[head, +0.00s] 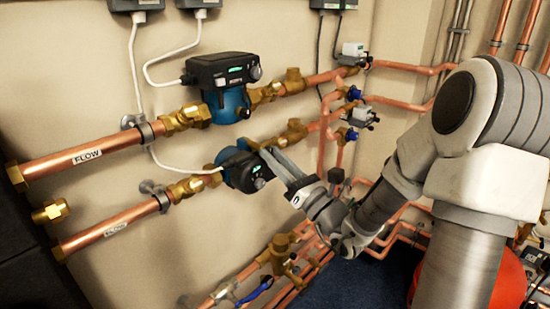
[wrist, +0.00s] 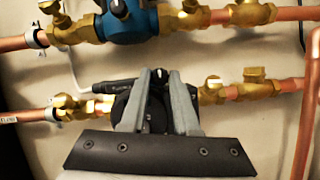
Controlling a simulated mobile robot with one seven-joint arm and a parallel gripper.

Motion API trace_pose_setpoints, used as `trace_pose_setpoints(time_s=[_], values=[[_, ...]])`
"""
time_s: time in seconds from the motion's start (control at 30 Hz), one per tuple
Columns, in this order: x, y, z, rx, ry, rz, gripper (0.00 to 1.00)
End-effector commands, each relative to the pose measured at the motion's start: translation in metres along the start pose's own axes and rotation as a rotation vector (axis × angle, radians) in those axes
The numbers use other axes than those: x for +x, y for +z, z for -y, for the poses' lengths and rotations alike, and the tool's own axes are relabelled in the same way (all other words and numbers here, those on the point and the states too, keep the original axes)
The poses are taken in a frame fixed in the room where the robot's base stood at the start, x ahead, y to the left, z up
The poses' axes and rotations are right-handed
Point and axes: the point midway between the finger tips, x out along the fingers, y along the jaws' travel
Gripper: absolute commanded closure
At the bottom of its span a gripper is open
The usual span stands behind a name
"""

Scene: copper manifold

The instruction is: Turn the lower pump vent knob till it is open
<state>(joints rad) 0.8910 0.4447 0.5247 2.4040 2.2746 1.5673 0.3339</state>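The lower pump (head: 232,158) is a blue and black body in the lower copper flow line. Its small round vent knob (head: 259,183) sits on the right of its dark face. My gripper (head: 268,160) is at that face, coming from the right. In the wrist view my two grey fingers (wrist: 160,78) are apart. The dark knob (wrist: 160,73) with a pale mark shows between their tips. Whether the fingers touch it I cannot tell. The fingers and the palm hide most of the lower pump.
The upper pump (head: 225,85), with a lit black head, sits on the upper flow line close above. Brass valves (head: 295,130) and copper pipes flank both pumps. Blue-handled valves (head: 353,93) stand to the right. A white cable (head: 135,75) hangs on the left.

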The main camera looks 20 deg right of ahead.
Motion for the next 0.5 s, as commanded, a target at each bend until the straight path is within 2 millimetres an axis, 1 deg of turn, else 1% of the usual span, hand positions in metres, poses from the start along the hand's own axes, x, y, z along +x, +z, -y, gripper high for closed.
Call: trace_pose_setpoints(time_s=[0.03,0.1,0.37,0.5], values=[[-0.0002,-0.0001,0.0000,0.000,0.000,0.000,0.91],[-0.0002,-0.0001,0.0000,0.000,0.000,0.000,1.00],[0.0004,0.0013,-0.0004,0.010,-0.004,0.000,1.00],[0.0018,0.0046,-0.0017,0.064,-0.024,-0.001,1.00]])
